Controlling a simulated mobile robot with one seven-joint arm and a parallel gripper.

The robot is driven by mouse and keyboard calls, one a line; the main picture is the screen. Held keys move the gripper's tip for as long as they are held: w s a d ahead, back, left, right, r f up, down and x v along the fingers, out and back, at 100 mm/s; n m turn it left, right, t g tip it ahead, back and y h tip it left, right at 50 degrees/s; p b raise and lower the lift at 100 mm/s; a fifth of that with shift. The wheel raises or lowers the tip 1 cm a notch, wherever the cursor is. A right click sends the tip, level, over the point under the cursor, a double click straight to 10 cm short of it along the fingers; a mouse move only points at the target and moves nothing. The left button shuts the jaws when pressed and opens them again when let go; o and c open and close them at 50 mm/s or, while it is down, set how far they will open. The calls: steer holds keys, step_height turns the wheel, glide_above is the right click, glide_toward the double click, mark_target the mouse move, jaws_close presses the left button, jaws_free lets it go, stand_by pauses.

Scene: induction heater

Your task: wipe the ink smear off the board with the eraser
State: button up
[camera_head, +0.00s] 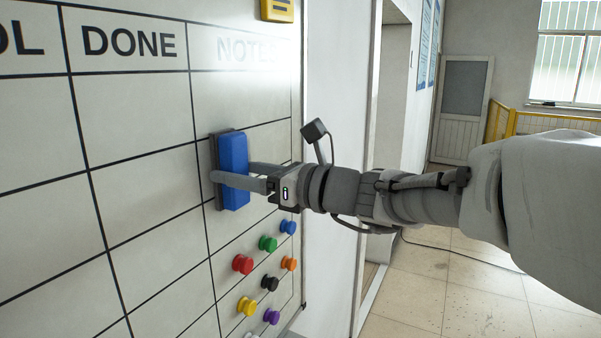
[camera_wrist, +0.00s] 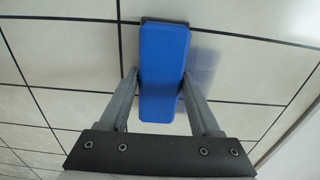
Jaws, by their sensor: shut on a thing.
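The blue eraser (camera_head: 233,170) with a dark pad is upright against the white board (camera_head: 140,205), in the column under NOTES. My gripper (camera_head: 232,177) is shut on the eraser, with one finger on each side. In the wrist view the eraser (camera_wrist: 163,70) sits between the two fingers of my gripper (camera_wrist: 160,92), its dark pad edge showing at the top, toward the board (camera_wrist: 60,60). The pad looks to be touching the board or very close to it. I see no clear ink smear; a faint bluish patch right of the eraser in the wrist view may be ink or a reflection.
Several coloured magnets, among them a red one (camera_head: 243,264) and a green one (camera_head: 268,243), sit on the board below the eraser. A yellow item (camera_head: 277,9) is at the board's top right. The board's right edge is close to my wrist. Open floor (camera_head: 480,300) lies to the right.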

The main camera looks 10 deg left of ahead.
mark_target(277, 146)
steer(key=shift+w+d+r+p, duration=0.1)
steer(key=shift+w+d+p, duration=0.85)
steer(key=shift+w, duration=1.35)
steer(key=shift+w+d+r+p, duration=0.1)
steer(key=shift+w+d+p, duration=0.85)
steer(key=shift+w, duration=1.4)
steer(key=shift+w+d+r+p, duration=0.1)
steer(key=shift+w+d+p, duration=0.8)
steer(key=shift+w, duration=1.4)
steer(key=shift+w+d+f+p, duration=0.1)
steer(key=shift+w+d+p, duration=0.1)
steer(key=shift+w, duration=0.25)
steer(key=shift+w+d+f+p, duration=0.1)
steer(key=shift+w+d+p, duration=0.1)
steer(key=shift+w, duration=0.25)
steer(key=shift+s+d, duration=0.1)
steer(key=shift+d, duration=0.05)
steer(key=shift+v, duration=2.85)
steer(key=v, duration=0.3)
